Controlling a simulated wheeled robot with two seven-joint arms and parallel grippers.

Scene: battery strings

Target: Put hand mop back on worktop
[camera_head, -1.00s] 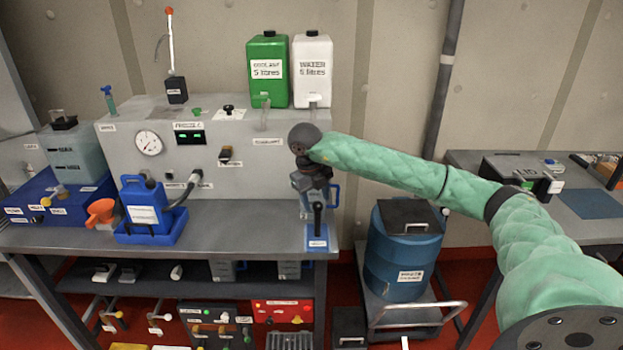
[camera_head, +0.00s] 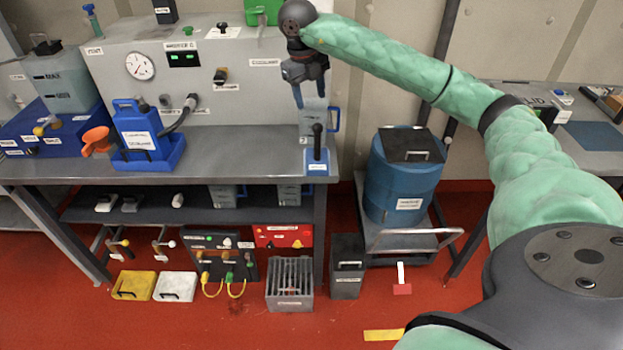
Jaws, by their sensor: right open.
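An upright black handle (camera_head: 317,140) on a blue base with a white label (camera_head: 317,168) stands at the front right corner of the grey worktop (camera_head: 230,150). It looks like the hand mop, but its label is too small to read. My right gripper (camera_head: 311,98) is above and behind it, fingers pointing down, open and empty, and apart from the handle. A clear jug with a blue handle (camera_head: 334,120) stands just behind the mop, below the fingers. My left gripper is not in view.
A blue container in a tray (camera_head: 140,135) and an orange funnel (camera_head: 96,140) stand on the worktop's left. A blue drum (camera_head: 400,185) sits on a trolley to the right. The worktop's middle front is clear. Yellow (camera_head: 133,285) and white (camera_head: 175,286) handled pads lie on the red floor.

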